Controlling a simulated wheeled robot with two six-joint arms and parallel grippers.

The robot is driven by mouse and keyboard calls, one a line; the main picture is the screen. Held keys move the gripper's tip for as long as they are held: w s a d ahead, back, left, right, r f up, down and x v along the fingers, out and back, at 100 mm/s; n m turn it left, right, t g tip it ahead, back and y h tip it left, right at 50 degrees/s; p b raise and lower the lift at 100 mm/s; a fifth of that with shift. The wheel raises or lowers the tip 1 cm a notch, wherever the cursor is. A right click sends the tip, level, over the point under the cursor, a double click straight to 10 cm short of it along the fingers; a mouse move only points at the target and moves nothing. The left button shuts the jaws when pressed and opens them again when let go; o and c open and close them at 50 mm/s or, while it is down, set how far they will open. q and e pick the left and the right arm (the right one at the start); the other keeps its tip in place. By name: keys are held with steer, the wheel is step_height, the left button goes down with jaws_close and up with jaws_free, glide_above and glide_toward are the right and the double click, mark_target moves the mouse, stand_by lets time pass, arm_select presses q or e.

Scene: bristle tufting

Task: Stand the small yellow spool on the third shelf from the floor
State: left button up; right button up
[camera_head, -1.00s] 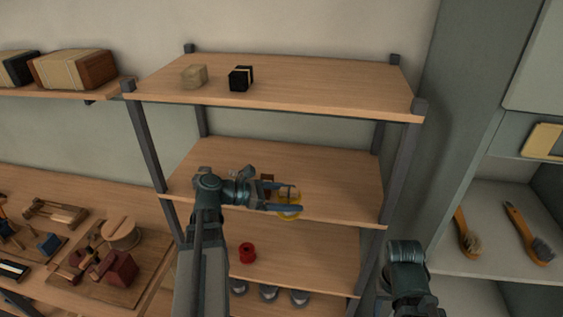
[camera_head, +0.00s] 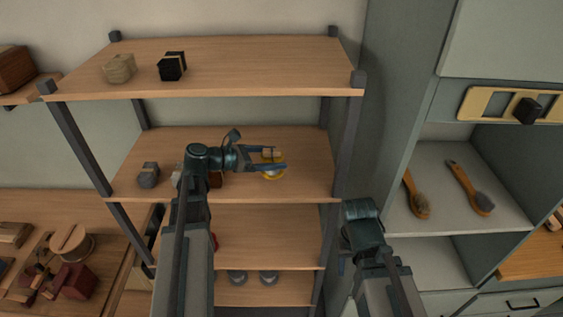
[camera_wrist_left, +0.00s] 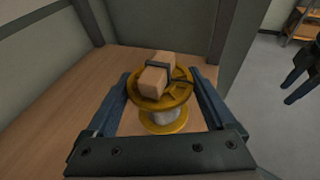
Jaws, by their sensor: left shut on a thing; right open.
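The small yellow spool (camera_head: 273,172) is upright between the fingers of my left gripper (camera_head: 280,165), which is shut on it. It is seen against the second board from the top of the shelf unit (camera_head: 310,185); I cannot tell whether it touches that board. In the left wrist view the spool (camera_wrist_left: 165,120) has yellow flanges and a pale core, with a tan, dark-banded block (camera_wrist_left: 157,75) overlapping its top flange. My right gripper (camera_wrist_left: 297,75) is open and empty, to the right of the unit.
Unit posts (camera_head: 347,150) stand to the right.

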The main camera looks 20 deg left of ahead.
mark_target(281, 153)
arm_select(q)
steer(key=shift+w+d+f, duration=0.1)
steer(key=shift+w+d, duration=0.35)
steer(key=shift+w, duration=0.3)
steer(key=shift+w+d+f, duration=0.1)
steer(key=shift+w+d, duration=0.35)
steer(key=shift+w, duration=0.3)
steer(key=shift+w+d, duration=0.2)
steer(key=shift+w, duration=0.1)
steer(key=f+b, duration=0.3)
steer(key=shift+w+d+f+b, duration=0.15)
steer(key=shift+w+f+b, duration=0.15)
steer(key=shift+b, duration=0.1)
steer(key=shift+s, duration=0.1)
steer(key=shift+f, duration=0.2)
steer(key=o, duration=1.1)
steer(key=shift+o, duration=0.2)
steer(key=shift+r, duration=0.1)
